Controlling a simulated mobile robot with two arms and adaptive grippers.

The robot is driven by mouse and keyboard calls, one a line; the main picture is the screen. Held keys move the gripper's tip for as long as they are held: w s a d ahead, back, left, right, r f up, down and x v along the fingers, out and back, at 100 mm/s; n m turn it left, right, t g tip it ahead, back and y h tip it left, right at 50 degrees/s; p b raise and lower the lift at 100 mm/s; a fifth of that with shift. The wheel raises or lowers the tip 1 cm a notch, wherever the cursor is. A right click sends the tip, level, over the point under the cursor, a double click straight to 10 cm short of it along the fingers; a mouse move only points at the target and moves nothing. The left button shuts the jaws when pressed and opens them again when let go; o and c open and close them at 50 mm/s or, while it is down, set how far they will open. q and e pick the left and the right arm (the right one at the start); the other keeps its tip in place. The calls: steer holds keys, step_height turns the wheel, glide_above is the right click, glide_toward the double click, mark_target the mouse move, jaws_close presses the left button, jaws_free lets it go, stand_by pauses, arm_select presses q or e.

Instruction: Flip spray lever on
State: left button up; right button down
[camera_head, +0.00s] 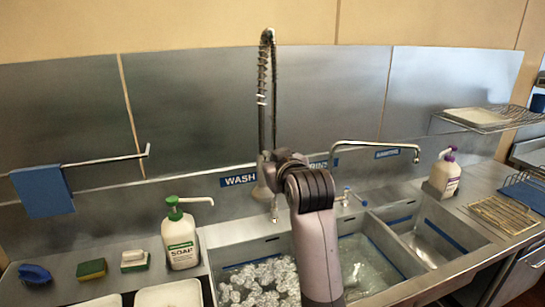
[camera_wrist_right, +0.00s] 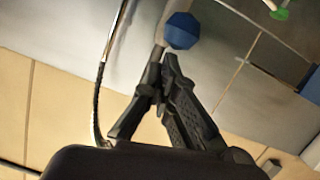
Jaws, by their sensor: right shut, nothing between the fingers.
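The tall spray faucet with its coiled spring hose (camera_head: 262,85) rises behind the sinks, and its spray head (camera_head: 262,190) hangs just left of my right wrist. In the wrist view, a blue faceted knob (camera_wrist_right: 182,30) on a metal stem sits just beyond the fingertips of my right gripper (camera_wrist_right: 161,62). That gripper is shut and empty, close to the knob; I cannot tell whether it touches it. In the head view my right arm hides most of the gripper and the faucet's base. My left gripper is out of view.
A thin spout (camera_head: 375,144) and blue-tipped tap handles (camera_head: 350,195) stand right of my arm. The left basin holds crumpled clear items (camera_head: 262,280). A green-topped soap bottle (camera_head: 181,243) and sponges (camera_head: 91,269) stand left; a purple-topped bottle (camera_head: 444,177) stands right.

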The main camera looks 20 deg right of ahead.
steer(key=shift+d+f, duration=0.15)
steer(key=shift+f, duration=0.25)
steer(key=shift+f, duration=0.1)
